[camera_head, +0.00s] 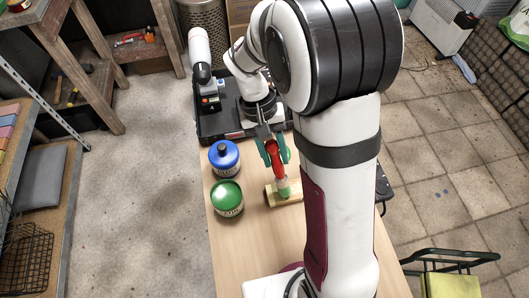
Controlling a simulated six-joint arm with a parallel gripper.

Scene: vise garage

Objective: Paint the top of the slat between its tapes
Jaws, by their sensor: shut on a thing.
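My gripper (275,152), with teal fingers, is shut on the red handle of a brush (276,162). At this size I cannot tell whether the tip touches the slat's top. The right part of the slat is hidden behind my arm. Its tapes and any paint on it cannot be made out clearly. A can with a green top (227,197) stands left of the slat. A jar with a blue lid (224,157) stands just behind that can.
The light wooden table (235,250) is bare in front of the can and slat.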

